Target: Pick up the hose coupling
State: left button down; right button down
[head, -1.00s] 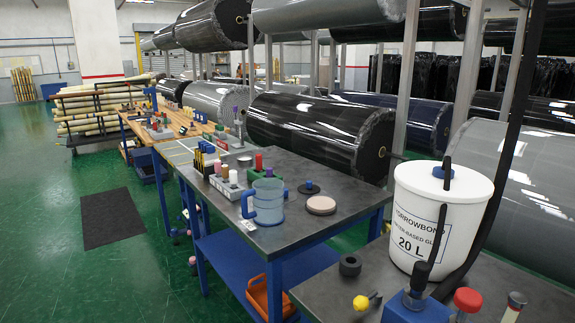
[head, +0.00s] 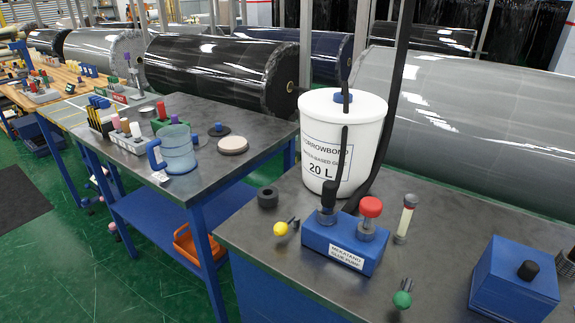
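No part is plainly marked as the hose coupling, and I cannot tell for sure which one it is. A short black ring with a hole in its top (head: 268,198) stands on the near grey bench, left of the white bucket. A small part with a yellow knob and dark stem (head: 285,227) lies just in front of it. A similar part with a green knob (head: 402,298) lies near the front edge, right of the blue pump block. Neither of my grippers shows in the head view.
The near bench (head: 300,261) holds a white glue bucket (head: 325,155) with a black hose, a blue pump block (head: 343,245), a capped clear tube (head: 405,220) and a blue box (head: 512,280). A second bench (head: 205,185) with a blue jug (head: 177,150) stands left.

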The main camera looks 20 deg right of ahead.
aim_at(329, 188)
jog(key=z, duration=0.4)
jog(key=i+j+z, duration=0.1)
jog(key=j+z, duration=0.4)
jog(key=z, duration=0.25)
jog(key=i+j+z, duration=0.1)
jog(key=j+z, duration=0.25)
